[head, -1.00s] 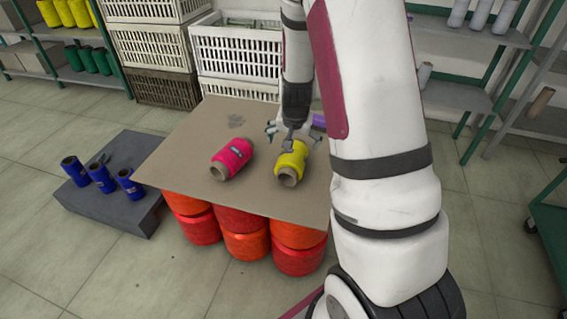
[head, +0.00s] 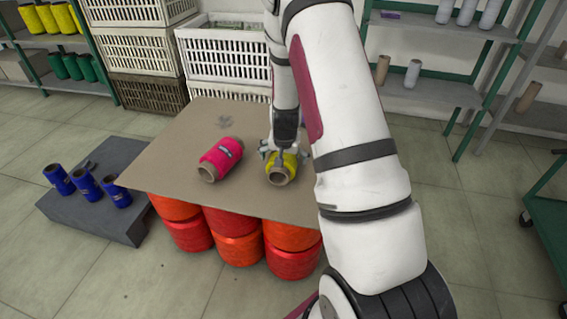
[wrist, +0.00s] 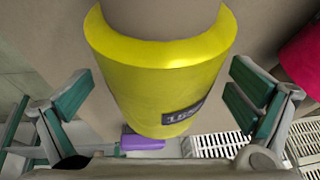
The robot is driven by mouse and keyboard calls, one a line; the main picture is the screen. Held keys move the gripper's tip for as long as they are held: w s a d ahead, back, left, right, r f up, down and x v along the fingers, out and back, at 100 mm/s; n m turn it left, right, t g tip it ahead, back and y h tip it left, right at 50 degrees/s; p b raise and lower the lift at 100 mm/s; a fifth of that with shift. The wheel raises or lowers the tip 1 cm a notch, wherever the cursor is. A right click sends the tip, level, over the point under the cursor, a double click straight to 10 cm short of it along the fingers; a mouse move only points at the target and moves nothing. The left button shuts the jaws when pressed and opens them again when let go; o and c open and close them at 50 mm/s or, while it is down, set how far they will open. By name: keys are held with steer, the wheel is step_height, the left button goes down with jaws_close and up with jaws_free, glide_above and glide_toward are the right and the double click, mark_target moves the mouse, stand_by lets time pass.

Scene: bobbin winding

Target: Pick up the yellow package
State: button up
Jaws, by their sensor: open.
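The yellow package (head: 284,165) is a yellow bobbin on a cardboard-coloured core, lying on its side on the brown board (head: 178,153). In the wrist view the yellow bobbin (wrist: 160,80) fills the middle, with a dark label on its lower right. My gripper (head: 277,157) is over the bobbin in the head view, partly hiding its far end. In the wrist view my gripper (wrist: 160,100) is open, with one green-padded finger on each side of the bobbin and a gap to each. Its contact with the bobbin cannot be seen.
A pink bobbin (head: 221,158) lies on the board just left of the yellow one. A purple item (wrist: 142,142) shows beyond the yellow bobbin. Orange bobbins (head: 237,247) support the board. White crates (head: 228,50) stand behind. Blue bobbins (head: 87,185) stand on a grey platform (head: 75,217) at left.

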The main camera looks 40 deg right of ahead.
steer(key=shift+x, duration=1)
steer(key=shift+r, duration=0.1)
steer(key=c, duration=1.5)
steer(key=shift+o, duration=0.2)
steer(key=shift+r, duration=0.5)
steer(key=r, duration=0.1)
steer(key=r+p, duration=0.1)
steer(key=r, duration=0.1)
steer(key=shift+s+a, duration=0.1)
steer(key=shift+s, duration=0.1)
steer(key=s+a, duration=0.2)
steer(key=s, duration=0.3)
steer(key=s+a+p, duration=0.1)
steer(key=s, duration=0.3)
steer(key=s+a+r+p, duration=0.1)
steer(key=s+a, duration=0.1)
steer(key=s, duration=0.3)
steer(key=shift+s+a, duration=0.3)
